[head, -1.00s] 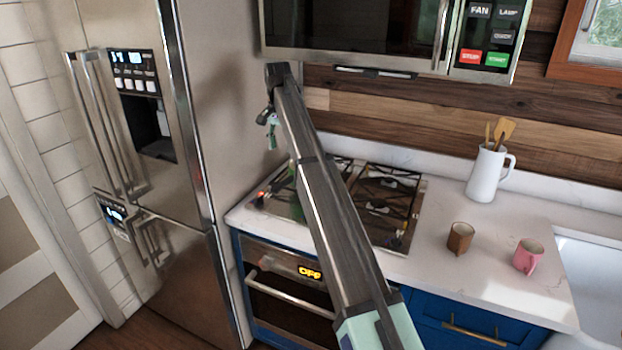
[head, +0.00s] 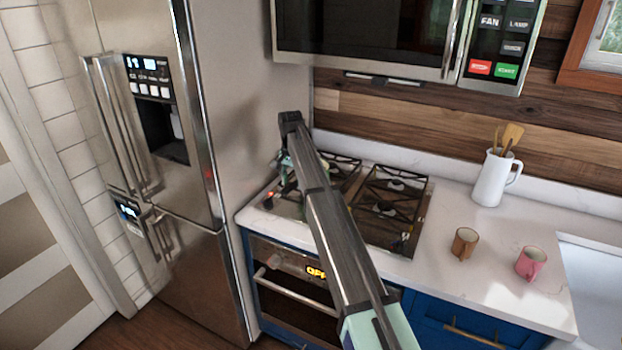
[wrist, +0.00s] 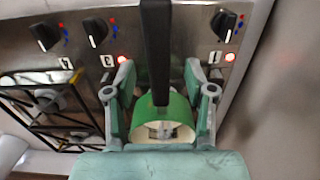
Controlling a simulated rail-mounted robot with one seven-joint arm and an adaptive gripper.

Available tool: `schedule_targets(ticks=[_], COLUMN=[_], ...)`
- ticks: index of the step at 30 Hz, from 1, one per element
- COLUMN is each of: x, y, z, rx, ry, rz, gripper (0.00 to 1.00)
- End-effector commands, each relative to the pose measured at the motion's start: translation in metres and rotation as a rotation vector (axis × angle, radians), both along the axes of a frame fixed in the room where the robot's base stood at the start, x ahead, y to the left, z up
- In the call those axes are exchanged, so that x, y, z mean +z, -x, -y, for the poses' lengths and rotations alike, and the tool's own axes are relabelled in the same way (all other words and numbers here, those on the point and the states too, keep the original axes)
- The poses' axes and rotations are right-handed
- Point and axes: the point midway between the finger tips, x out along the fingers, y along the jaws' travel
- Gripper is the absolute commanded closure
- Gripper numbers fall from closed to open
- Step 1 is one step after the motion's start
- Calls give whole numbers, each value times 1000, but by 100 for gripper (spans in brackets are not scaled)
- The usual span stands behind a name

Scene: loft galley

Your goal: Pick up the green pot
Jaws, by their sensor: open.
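The green pot (wrist: 178,108) shows in the wrist view, with a pale inside and a long black handle (wrist: 156,50) pointing toward the stove's control knobs. It sits on the stove between the two fingers of my gripper (wrist: 158,72). The fingers are open, one on each side of the pot and handle. I cannot tell whether they touch it. The pot's lower part is hidden by my gripper's palm. In the head view my gripper (head: 287,166) is low over the left of the stove, and the pot is mostly hidden there by my arm.
The stove (head: 408,228) has dark grates and front knobs. The fridge (head: 215,165) stands close on the left, and the microwave (head: 365,35) hangs above. A brown mug (head: 465,243), a pink mug (head: 530,263) and a white jug (head: 494,180) stand on the counter to the right.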

Motion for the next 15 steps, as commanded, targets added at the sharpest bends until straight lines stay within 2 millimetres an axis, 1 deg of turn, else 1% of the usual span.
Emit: schedule_targets(ticks=[7, 9, 14, 15], x=[-27, -30, -31, -31], y=[0, 0, 0, 0], z=[1, 1, 1, 1], rx=[0, 0, 0, 0], ry=[0, 0, 0, 0], rz=[0, 0, 1, 1], gripper=[46, 46, 46, 56])
